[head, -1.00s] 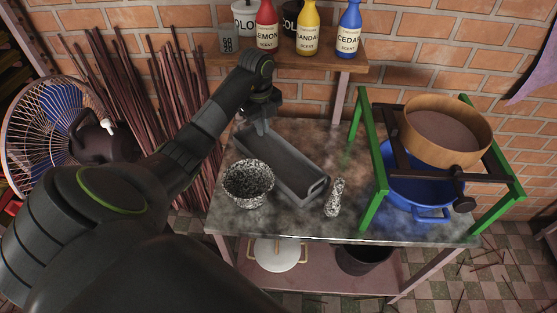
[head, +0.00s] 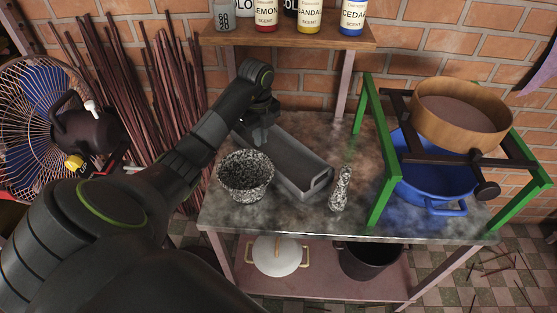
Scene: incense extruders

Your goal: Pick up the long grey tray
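The long grey tray (head: 292,164) lies on the stone-topped table (head: 300,225), running diagonally from back left to front right. It is empty where I can see into it. My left gripper (head: 257,138) is at the tray's far left end, pointing down at that end. The arm and wrist cover part of the fingers and the end rim, so I cannot tell whether the fingers are apart or closed on the rim. My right gripper is not in view.
A speckled mortar (head: 245,176) stands close at the tray's left, and a speckled pestle (head: 341,188) lies at its right. A green stand (head: 375,165) holds a wooden sieve (head: 462,115) above a blue pot (head: 433,180). A shelf (head: 290,33) with bottles is behind.

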